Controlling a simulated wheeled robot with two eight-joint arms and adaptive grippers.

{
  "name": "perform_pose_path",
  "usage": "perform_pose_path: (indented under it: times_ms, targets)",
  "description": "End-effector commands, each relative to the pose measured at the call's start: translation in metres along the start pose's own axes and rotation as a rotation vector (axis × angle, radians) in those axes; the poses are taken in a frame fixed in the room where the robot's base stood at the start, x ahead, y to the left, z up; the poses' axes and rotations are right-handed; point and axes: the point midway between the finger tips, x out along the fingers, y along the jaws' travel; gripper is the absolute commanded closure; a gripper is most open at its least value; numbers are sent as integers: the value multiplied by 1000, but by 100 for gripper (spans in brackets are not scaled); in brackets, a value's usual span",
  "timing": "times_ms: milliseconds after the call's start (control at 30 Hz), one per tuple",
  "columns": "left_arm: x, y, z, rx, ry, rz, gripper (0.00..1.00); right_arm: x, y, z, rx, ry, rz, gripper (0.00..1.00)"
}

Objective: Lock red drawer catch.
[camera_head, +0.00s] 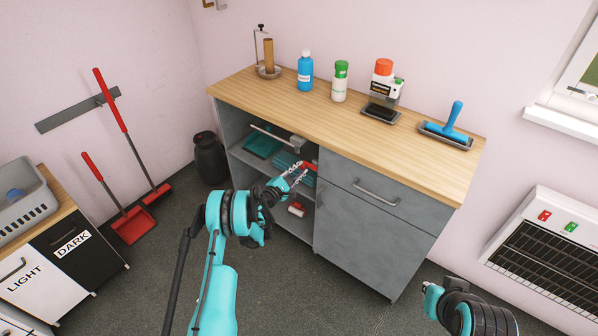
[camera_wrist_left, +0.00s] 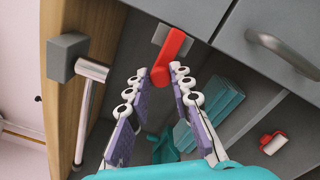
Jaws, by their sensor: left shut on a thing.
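The red drawer catch (camera_wrist_left: 170,57) is a short red lever by a pale metal plate (camera_wrist_left: 165,35) at the edge of the grey drawer front (camera_head: 375,185). In the head view the catch (camera_head: 309,166) shows as a small red bit at the left of that drawer. My left gripper (camera_wrist_left: 164,80) is shut on the catch, with a finger on either side of its lower end. In the head view the gripper (camera_head: 297,169) reaches to the front of the cabinet. The drawer looks closed.
A pale rail (camera_head: 272,134) with a grey end block runs along the cabinet front, left of the gripper. Open shelves below hold teal stacks (camera_wrist_left: 217,103) and a red-and-white item (camera_head: 296,210). Bottles and tools stand on the wooden top (camera_head: 300,110). The floor in front is clear.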

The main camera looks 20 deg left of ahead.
Motion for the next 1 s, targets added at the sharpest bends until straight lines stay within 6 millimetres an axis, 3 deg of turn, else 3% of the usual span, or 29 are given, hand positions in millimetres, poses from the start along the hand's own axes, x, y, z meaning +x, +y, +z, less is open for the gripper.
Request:
perform_pose_path:
  times_ms: [467,500,567,867,1000]
  targets:
    - [0,1,1,14,0,0,100,0,0,0,0,0,0,100]
    - [0,1,1,14,0,0,71,0,0,0,0,0,0,100]
    - [0,1,1,13,0,0,58,0,0,0,0,0,0,100]
    - [-1,1,0,13,0,0,58,0,0,0,0,0,0,100]
    - [-16,1,0,13,1,1,58,0,0,0,0,0,0,100]
